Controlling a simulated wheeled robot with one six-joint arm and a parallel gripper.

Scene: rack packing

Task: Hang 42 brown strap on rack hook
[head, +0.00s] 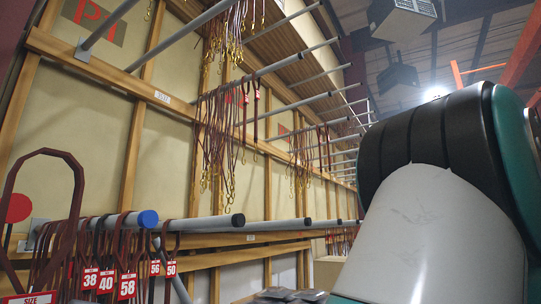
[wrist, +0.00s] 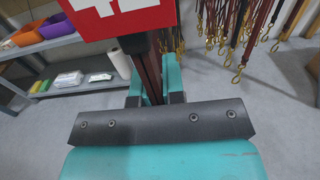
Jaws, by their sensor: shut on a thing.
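In the wrist view my gripper (wrist: 155,84) has its teal fingers shut on a brown strap (wrist: 149,62). A red tag (wrist: 125,22) with white numerals, cut off at the top edge, hangs by the strap; it seems to read 42. My gripper is not seen in the head view. There, the rack's lower hook bar with a blue end cap (head: 147,218) carries several brown straps with red tags, among them 58 (head: 127,286), 40 (head: 105,282) and 38 (head: 90,279). Tags 56 and 50 (head: 170,268) hang to their right.
Grey bars with black ends (head: 237,220) stick out beside the blue-capped one. Leashes with brass clips (head: 215,140) hang from upper bars. A dark loop (head: 72,170) stands at the left. In the wrist view a grey shelf (wrist: 50,44) holds bins and a white roll (wrist: 119,62).

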